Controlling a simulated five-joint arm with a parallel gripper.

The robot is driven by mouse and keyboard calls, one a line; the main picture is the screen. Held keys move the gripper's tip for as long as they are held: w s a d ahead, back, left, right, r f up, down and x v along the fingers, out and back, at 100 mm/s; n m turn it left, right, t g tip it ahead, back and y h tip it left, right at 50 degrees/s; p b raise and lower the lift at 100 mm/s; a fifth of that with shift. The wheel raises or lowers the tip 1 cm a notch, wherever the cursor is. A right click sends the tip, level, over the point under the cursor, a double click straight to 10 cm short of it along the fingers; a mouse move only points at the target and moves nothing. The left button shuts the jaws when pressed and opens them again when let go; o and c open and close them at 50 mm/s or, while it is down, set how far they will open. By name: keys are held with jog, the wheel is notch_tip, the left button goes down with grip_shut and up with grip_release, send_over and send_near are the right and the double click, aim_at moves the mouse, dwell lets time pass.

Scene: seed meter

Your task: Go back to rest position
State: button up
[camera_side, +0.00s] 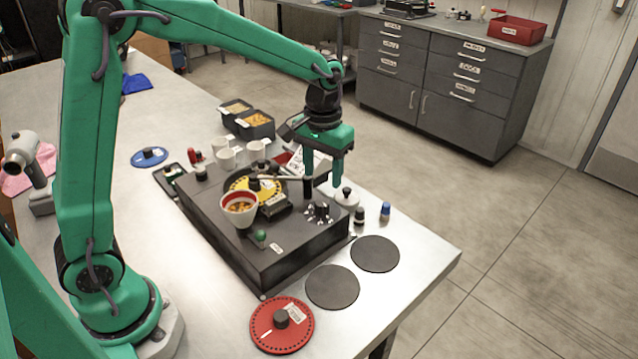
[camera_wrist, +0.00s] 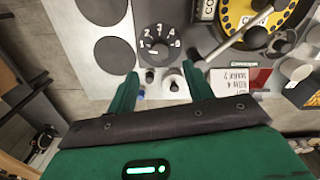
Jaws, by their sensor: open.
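My gripper (camera_side: 323,178) is open and empty, pointing down over the right part of the dark seed meter box (camera_side: 290,262). In the wrist view my gripper (camera_wrist: 160,77) has its two green fingers apart, with a white-knobbed item (camera_wrist: 173,82) showing between them. A numbered black dial (camera_wrist: 159,44) lies just beyond the fingertips. The yellow seed disc (camera_side: 240,185) sits on the box and also shows in the wrist view (camera_wrist: 236,14). A funnel cup (camera_side: 239,208) with orange seeds stands at the box's front left. A grey lever (camera_wrist: 228,45) reaches toward the yellow disc.
A red disc (camera_side: 281,324) lies at the table's front, near two dark round pads (camera_side: 332,287). A blue disc (camera_side: 149,157) lies at the left. White mugs (camera_side: 226,158) and seed bins (camera_side: 254,126) stand behind the box. Small bottles (camera_side: 385,211) stand near the right table edge.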

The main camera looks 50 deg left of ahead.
jog(key=shift+s+a+r, duration=0.1)
jog(key=shift+s+r, duration=0.3)
jog(key=shift+r, duration=0.1)
jog(key=s+a+r+m+t, duration=0.1)
jog(key=s+r, duration=0.3)
jog(key=s, duration=0.6)
jog(key=s+a+r+m+t, duration=0.1)
jog(key=s+a+r+t, duration=0.1)
jog(key=s, duration=0.8)
jog(key=r+t, duration=0.1)
jog(key=t, duration=0.1)
jog(key=shift+a+r+t, duration=0.2)
jog(key=shift+r+t, duration=0.1)
jog(key=shift+r, duration=0.05)
